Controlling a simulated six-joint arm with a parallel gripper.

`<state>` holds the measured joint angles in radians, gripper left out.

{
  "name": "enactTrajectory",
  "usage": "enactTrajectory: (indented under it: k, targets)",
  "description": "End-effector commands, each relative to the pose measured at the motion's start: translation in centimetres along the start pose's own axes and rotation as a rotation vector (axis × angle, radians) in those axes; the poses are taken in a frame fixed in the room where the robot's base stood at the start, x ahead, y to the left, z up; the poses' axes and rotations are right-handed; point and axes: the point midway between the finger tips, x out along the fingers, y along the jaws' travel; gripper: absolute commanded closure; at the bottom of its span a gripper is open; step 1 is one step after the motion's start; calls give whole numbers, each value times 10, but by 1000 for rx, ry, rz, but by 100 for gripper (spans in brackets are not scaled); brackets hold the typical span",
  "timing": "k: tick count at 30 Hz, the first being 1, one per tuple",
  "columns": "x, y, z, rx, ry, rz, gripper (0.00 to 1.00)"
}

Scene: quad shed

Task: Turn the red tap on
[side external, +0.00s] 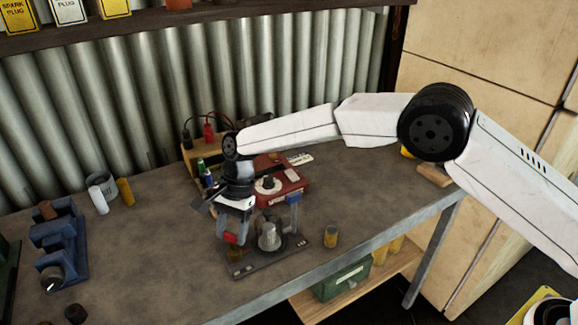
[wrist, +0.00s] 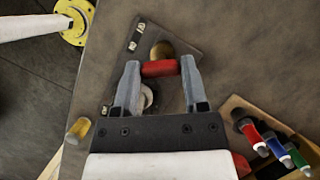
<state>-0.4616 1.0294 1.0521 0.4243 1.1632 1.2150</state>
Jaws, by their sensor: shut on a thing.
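The red tap handle (wrist: 160,68) lies crosswise between my fingertips in the wrist view, with a brass body (wrist: 162,49) just beyond it. My gripper (wrist: 161,70) is shut on the handle, one finger at each end. In the side view my gripper (side external: 258,228) reaches down over the dark base plate (side external: 248,268), and the red handle (side external: 231,238) shows by the left finger. A grey metal cone-shaped part (side external: 268,237) stands on the same plate, partly hidden under the gripper in the wrist view.
A red box with a black knob (side external: 285,183) stands close behind my gripper. A wooden holder with coloured-handled tools (wrist: 270,140) is nearby. A blue fixture (side external: 58,240) is at left; the bench between is clear.

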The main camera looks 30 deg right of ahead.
Motion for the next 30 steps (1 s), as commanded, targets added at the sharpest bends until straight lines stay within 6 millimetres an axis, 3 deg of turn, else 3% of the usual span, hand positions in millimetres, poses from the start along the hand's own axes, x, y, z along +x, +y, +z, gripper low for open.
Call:
enactTrajectory:
  k: [21, 30]
  targets:
    - [1, -2, 0, -622, 2, 260, 100]
    - [1, -3, 0, -811, 3, 337, 100]
